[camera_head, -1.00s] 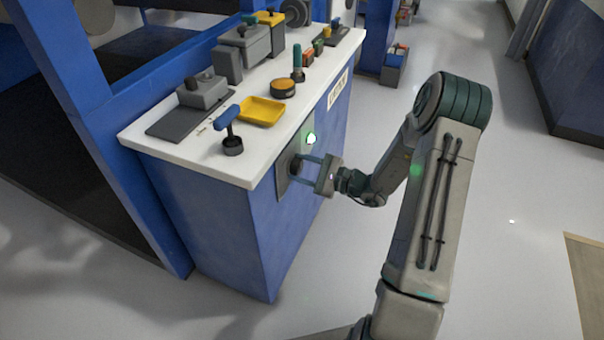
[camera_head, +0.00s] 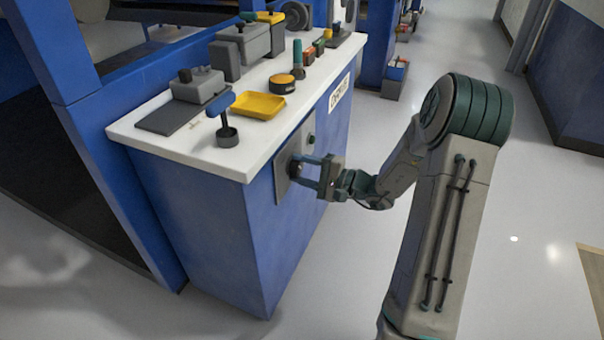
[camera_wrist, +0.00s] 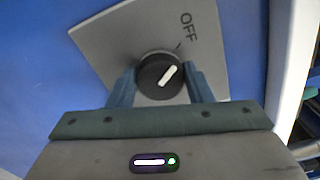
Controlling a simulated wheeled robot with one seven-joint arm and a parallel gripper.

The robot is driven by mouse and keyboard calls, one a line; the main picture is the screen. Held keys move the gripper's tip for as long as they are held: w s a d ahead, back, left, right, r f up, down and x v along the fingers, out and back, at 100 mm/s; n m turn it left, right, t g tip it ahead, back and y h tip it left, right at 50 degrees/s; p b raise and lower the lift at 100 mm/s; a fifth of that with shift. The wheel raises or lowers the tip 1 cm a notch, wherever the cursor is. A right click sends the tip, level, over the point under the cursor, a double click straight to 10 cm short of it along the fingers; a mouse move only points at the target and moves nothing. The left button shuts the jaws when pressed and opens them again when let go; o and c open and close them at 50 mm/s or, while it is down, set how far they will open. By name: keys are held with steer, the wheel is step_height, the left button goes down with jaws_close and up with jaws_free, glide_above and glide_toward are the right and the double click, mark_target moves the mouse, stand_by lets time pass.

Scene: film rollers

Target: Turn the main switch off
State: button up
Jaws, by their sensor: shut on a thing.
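The main switch is a round black knob (camera_wrist: 151,75) with a white pointer line, on a grey plate (camera_wrist: 103,35) marked OFF. In the wrist view the pointer slants up and right, roughly toward the OFF label and its short tick. The plate (camera_head: 283,177) is on the blue cabinet's side, with the knob (camera_head: 295,168) largely behind my fingers. A small lamp (camera_head: 311,138) above the knob looks unlit. My gripper (camera_wrist: 160,88) is shut on the knob, one finger on each side. It also shows in the head view (camera_head: 304,172).
The floor (camera_head: 350,270) beside the cabinet is clear.

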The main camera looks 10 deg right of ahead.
stand_by(0.4)
steer(key=o, duration=1)
steer(key=p+v, duration=0.3)
steer(key=v, duration=1.1)
steer(key=shift+r, duration=0.1)
steer(key=s+a+r+n+g+h+p, duration=0.3)
steer(key=s+a+r+g+p, duration=0.4)
steer(key=r, duration=0.3)
steer(key=s+a+r+n+g+h+p, duration=0.2)
steer(key=s+a+r+n+g+p, duration=0.2)
steer(key=a+r+p, duration=0.35)
steer(key=s+d+r+n+t+h+p, duration=0.1)
steer(key=s+r+h+p, duration=0.3)
steer(key=r+p, duration=0.4)
steer(key=s+d+r+n+t+h+p, duration=0.2)
steer(key=s+r+h+p, duration=0.2)
steer(key=r, duration=1)
steer(key=h+p, duration=0.1)
steer(key=p, duration=0.2)
steer(key=shift+d+h+p, duration=0.3)
steer(key=shift+d+p, duration=0.05)
steer(key=shift+p, duration=0.05)
